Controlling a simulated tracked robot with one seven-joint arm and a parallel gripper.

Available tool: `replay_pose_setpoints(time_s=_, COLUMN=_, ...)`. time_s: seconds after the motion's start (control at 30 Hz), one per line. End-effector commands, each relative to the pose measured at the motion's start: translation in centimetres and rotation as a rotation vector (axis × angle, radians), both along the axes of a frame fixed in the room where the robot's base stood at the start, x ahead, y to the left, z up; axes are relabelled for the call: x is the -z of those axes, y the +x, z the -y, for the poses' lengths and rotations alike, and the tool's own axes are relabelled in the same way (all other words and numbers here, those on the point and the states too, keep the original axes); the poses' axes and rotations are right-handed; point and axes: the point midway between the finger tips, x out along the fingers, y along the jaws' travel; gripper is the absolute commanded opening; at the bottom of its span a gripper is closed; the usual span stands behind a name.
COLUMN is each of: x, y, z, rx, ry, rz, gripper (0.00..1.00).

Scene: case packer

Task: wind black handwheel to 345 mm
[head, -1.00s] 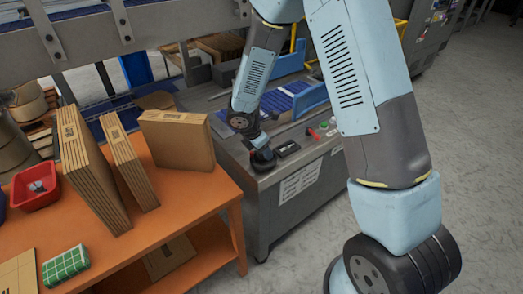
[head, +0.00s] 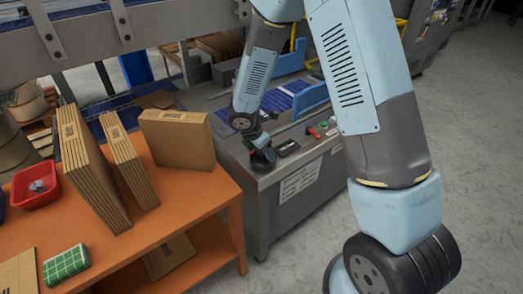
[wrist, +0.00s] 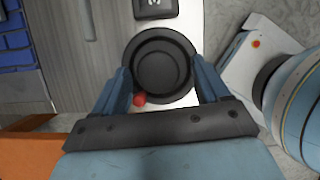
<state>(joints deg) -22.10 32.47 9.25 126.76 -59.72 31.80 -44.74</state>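The black handwheel (wrist: 161,66) is a round dark knob with a raised rim on the pale panel of the machine. In the wrist view it sits between the two blue fingers of my gripper (wrist: 161,84). The fingertips lie against opposite sides of its rim, with no clear gap. A small red ball-like part (wrist: 139,99) shows beside the rim near the left finger. In the head view the handwheel (head: 263,159) is at the machine's near corner, partly covered by my wrist. A small dark readout (head: 287,148) is beside it, with its figures too small to read; the wrist view cuts it off.
An orange table (head: 205,200) with upright flat cartons (head: 178,140) and a red bin (head: 35,186) stands left of the machine (head: 290,200). A red lever (head: 313,133) and a green button (head: 324,125) are right of the readout. Open floor lies at right.

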Motion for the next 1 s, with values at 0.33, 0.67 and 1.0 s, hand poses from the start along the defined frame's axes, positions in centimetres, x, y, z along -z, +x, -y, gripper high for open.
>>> replay_pose_setpoints(time_s=0.33, x=-0.7, y=0.0, z=-0.2, rx=0.001, ry=0.001, rz=0.004, gripper=0.74)
replay_pose_setpoints(time_s=0.67, x=-5.6, y=-1.3, z=-1.7, rx=0.001, ry=0.002, rz=0.006, gripper=0.74)
replay_pose_setpoints(time_s=1.0, x=-11.0, y=-2.8, z=-3.6, rx=0.0, ry=0.001, rz=0.003, gripper=0.74)
